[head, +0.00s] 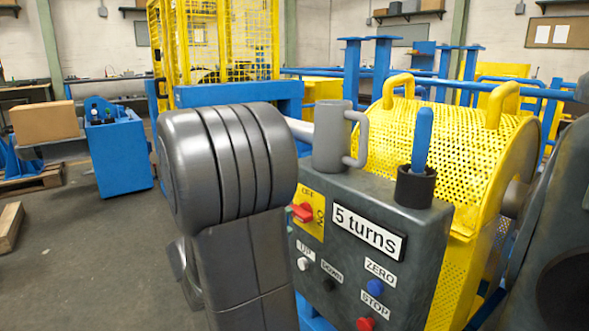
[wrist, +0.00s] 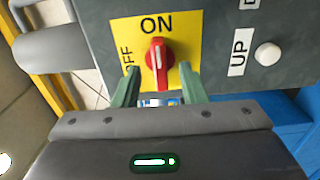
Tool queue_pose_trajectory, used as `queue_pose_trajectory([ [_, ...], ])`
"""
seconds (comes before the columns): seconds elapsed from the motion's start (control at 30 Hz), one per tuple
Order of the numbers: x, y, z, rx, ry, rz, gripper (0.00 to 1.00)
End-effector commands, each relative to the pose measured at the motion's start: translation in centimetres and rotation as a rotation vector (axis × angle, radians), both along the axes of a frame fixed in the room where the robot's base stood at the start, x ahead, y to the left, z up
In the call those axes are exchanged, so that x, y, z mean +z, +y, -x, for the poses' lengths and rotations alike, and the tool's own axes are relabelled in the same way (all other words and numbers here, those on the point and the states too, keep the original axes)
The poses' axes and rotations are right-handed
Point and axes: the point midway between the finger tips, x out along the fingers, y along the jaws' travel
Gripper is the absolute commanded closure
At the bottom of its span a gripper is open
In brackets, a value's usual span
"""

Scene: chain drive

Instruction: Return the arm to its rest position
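My gripper (wrist: 159,72) is open, with its two green fingers apart and nothing held between them. In the wrist view, the red rotary switch (wrist: 159,55) on its yellow plate (wrist: 185,28) appears between the fingertips, with gaps on both sides. Its white mark lines up with the ON label. In the head view, my grey arm (head: 225,165) stands in front of the left end of the control box (head: 345,262). The red switch also shows there (head: 302,212), just right of my arm. My gripper is hidden behind the arm in that view.
A grey mug (head: 328,140) and a black cup (head: 414,187) holding a blue-handled tool (head: 422,138) stand on the box. A yellow perforated guard (head: 450,132) rises behind. A blue stand (head: 118,155) and a cardboard box (head: 45,122) are at left. Open floor lies left of my arm.

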Motion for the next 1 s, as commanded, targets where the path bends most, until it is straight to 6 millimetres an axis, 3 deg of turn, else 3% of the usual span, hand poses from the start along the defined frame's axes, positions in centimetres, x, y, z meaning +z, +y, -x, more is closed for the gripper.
queue_pose_trajectory([
  [0.4,0.0,-3.1,-2.2,-0.001,-0.001,0.000,0.62],
  [1.0,0.1,-2.7,-2.1,0.003,-0.001,0.001,0.62],
])
